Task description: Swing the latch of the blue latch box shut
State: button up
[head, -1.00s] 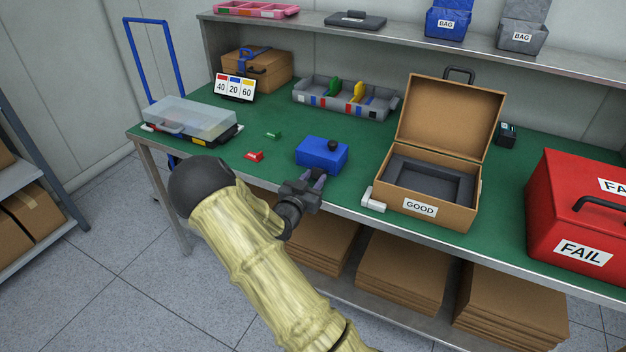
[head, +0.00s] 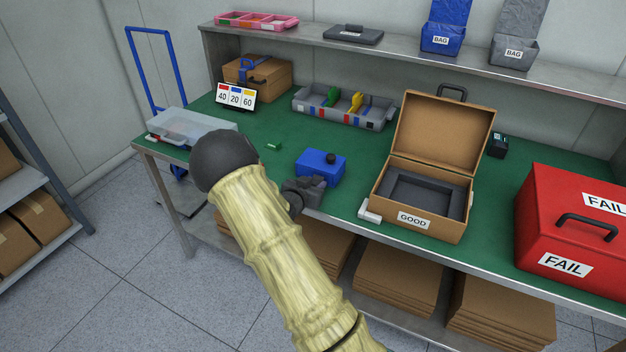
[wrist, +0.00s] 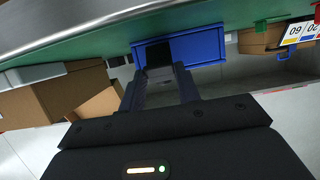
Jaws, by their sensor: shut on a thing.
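The blue latch box (head: 316,168) sits on the green bench top near its front edge, with a black knob (head: 331,158) on top. My gripper (head: 317,183) is at the box's front side, low and close to it. The wrist view is upside down and shows the blue box (wrist: 200,48) just beyond my fingers (wrist: 160,88). The fingers are shut on a dark piece (wrist: 157,72) against the box face, which looks like the latch. Its exact shape and angle are mostly hidden between the fingers.
The open brown case (head: 410,221) marked GOOD stands right of the box, with a white block (head: 368,213) at its corner. A red FAIL box (head: 540,230) is farther right.

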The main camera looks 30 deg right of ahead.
jog(key=r+g+y+p, duration=0.1)
jog(key=p, duration=0.2)
jog(key=d+r+y+p, duration=0.1)
jog(key=p, duration=0.2)
jog(key=shift+w+r+g, duration=0.2)
jog(key=shift+w+g, duration=0.2)
jog(key=y+p, duration=0.1)
jog(key=p, duration=0.2)
jog(key=d+r+g+y+p, duration=0.1)
jog(key=p, duration=0.2)
jog(key=shift+w+g, duration=0.3)
jog(key=shift+w, duration=0.1)
jog(key=y+p, duration=0.1)
jog(key=p, duration=0.2)
jog(key=shift+w+d+r+g+p, duration=0.1)
jog(key=shift+w+d+g+p, duration=0.25)
jog(key=shift+d+g+p, duration=0.05)
jog(key=p, duration=0.1)
jog(key=y+p, duration=0.1)
jog(key=shift+w+d+g+p, duration=0.2)
jog(key=shift+d+g+p, duration=0.1)
jog(key=shift+d+g, duration=0.1)
jog(key=shift+f, duration=0.25)
jog(key=o, duration=1)
jog(key=shift+y, duration=0.3)
jog(key=shift+a, duration=0.1)
jog(key=b+v, duration=0.2)
jog(key=v, duration=1.5)
jog(key=shift+r, duration=0.15)
